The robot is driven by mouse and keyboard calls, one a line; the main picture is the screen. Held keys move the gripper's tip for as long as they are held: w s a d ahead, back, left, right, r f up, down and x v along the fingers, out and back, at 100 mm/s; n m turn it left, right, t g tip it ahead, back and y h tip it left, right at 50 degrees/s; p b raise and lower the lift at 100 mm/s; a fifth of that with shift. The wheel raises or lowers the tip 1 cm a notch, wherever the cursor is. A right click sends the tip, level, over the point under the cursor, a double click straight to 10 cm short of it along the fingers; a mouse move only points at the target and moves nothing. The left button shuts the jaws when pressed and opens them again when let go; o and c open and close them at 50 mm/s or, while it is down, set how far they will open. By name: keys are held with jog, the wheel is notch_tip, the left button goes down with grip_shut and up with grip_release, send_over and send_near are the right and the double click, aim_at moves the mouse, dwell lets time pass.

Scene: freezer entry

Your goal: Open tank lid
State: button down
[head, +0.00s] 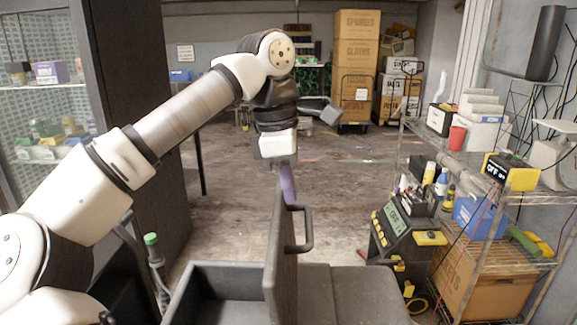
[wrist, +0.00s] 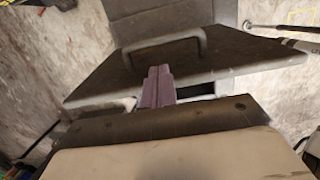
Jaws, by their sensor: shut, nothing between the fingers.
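The dark grey tank (head: 215,268) stands at the bottom of the head view, its left compartment open and looking empty. Its lid (head: 280,262) stands about upright, edge-on to the head camera. The lid's bar handle (head: 301,232) sticks out on the right side. My gripper (head: 288,188) points down with its purple fingers at the lid's top edge. In the wrist view the shut fingers (wrist: 157,86) overlap the near edge of the lid (wrist: 120,78), with the handle (wrist: 160,45) beyond them. I cannot tell whether they touch the lid.
A grey flat top (head: 345,290) lies right of the lid. A wire shelf rack (head: 510,265) with tools stands at the right, a dark machine with yellow parts (head: 400,235) before it. A glass cabinet (head: 45,95) is at the left. The floor (head: 230,170) behind is mostly clear.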

jog(key=f, duration=0.2)
jog(key=d+f, duration=0.1)
jog(key=f, duration=0.1)
jog(key=shift+f+p, duration=0.4)
jog(key=d, duration=0.4)
jog(key=d+b, duration=0.1)
jog(key=shift+d+f, duration=0.3)
jog(key=shift+d, duration=0.2)
jog(key=shift+r, duration=0.15)
